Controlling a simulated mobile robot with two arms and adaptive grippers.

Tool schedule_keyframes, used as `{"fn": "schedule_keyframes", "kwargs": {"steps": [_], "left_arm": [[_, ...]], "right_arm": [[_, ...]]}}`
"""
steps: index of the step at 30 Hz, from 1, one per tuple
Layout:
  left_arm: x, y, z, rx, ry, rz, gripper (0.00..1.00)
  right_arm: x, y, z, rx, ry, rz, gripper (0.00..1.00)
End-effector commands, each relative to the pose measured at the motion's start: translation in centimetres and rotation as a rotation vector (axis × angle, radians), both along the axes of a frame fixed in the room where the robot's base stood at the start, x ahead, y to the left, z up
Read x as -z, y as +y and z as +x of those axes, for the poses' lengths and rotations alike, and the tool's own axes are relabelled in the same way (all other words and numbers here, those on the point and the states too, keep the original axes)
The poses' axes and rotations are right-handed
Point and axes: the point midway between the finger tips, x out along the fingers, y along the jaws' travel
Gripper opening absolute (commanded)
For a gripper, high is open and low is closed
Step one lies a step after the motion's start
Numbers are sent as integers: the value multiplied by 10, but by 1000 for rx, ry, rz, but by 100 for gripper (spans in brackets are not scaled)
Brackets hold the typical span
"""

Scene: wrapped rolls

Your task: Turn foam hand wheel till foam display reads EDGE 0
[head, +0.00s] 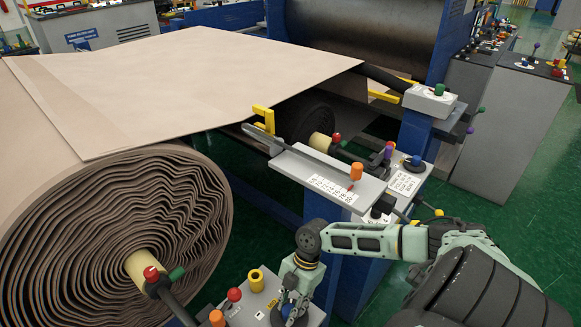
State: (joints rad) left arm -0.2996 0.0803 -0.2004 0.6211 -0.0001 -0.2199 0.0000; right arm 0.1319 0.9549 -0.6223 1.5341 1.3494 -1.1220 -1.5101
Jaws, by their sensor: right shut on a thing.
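My right gripper (291,306) reaches down to a grey control panel (240,318) at the bottom edge of the head view. It is shut on a dark round hand wheel (277,319), mostly hidden by the fingers and cut off by the frame edge. I cannot tell from its look whether this is the foam hand wheel. No display reading EDGE can be made out. A white label with small printed lines (404,182) and a scale strip (331,188) sit on the machine to the right, too small to read. My left gripper is not in view.
A large layered roll (165,225) fills the left, its sheet (200,75) running to the machine. The panel also carries a yellow knob (256,280), a red knob (234,295) and an orange knob (217,318). Green floor (520,220) is clear at right.

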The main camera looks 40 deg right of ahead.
Motion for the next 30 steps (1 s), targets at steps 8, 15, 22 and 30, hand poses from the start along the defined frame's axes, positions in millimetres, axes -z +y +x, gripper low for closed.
{"fn": "schedule_keyframes", "kwargs": {"steps": [8, 15, 22, 30], "left_arm": [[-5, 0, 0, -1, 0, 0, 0], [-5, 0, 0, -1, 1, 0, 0], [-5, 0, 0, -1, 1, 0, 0], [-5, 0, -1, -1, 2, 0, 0]], "right_arm": [[-5, 0, 8, 77, -21, 5, 3], [-5, -1, 9, 88, -23, 3, 3], [-5, -1, 9, 87, -23, 2, 30], [-4, -1, 7, 85, -19, 2, 41]]}}
